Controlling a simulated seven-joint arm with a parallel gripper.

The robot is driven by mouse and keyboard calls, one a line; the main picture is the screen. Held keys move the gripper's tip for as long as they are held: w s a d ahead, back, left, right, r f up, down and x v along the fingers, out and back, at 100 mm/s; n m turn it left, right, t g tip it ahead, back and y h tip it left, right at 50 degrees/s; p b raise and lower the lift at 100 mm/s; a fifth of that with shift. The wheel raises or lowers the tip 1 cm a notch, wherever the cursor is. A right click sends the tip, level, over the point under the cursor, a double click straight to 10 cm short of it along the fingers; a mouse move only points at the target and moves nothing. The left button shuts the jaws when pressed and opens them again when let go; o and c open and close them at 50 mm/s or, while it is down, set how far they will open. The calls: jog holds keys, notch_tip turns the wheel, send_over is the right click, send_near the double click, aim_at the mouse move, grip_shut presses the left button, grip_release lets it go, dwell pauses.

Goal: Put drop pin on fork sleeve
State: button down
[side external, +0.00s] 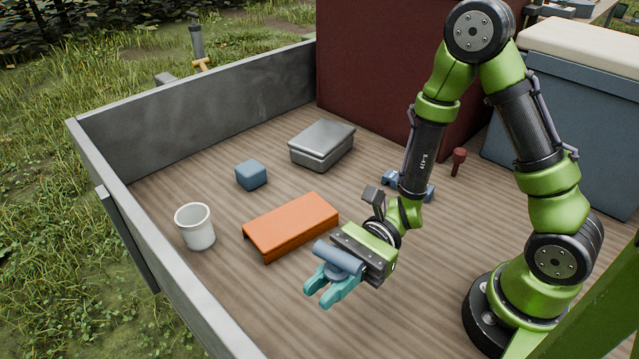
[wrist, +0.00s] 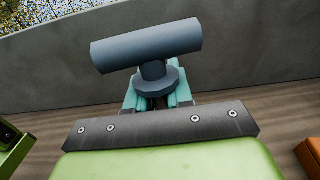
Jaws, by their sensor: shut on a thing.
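The blue-grey T-shaped piece, which looks like the drop pin (side external: 338,257), is held in my gripper (side external: 317,295). In the wrist view, the drop pin (wrist: 147,45) shows a thick crossbar, slightly tilted, above a round collar. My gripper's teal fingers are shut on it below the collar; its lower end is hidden. The orange channel-shaped piece, which looks like the fork sleeve (side external: 291,223), lies on the wooden bed just behind and left of my gripper. The drop pin is apart from it. Only an orange corner (wrist: 309,153) shows in the wrist view.
A blue piece (side external: 429,191) is partly behind my arm, near a dark red peg (side external: 458,162). A grey wall (side external: 200,112) borders the bed.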

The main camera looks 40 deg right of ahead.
jog(key=shift+w+r, duration=0.15)
jog(key=shift+r, duration=0.25)
jog(key=w+d+m+t+h, duration=0.1)
jog(key=w+d+m+t, duration=0.2)
jog(key=w+m+t, duration=0.55)
jog(key=m+t+h, duration=0.3)
jog(key=t+h, duration=0.3)
jog(key=t, duration=0.1)
send_over(282, 218)
jog(key=shift+g, duration=0.25)
jog(key=shift+f, duration=2.7)
jog(key=shift+f, duration=0.15)
jog(key=c, duration=1)
grip_release()
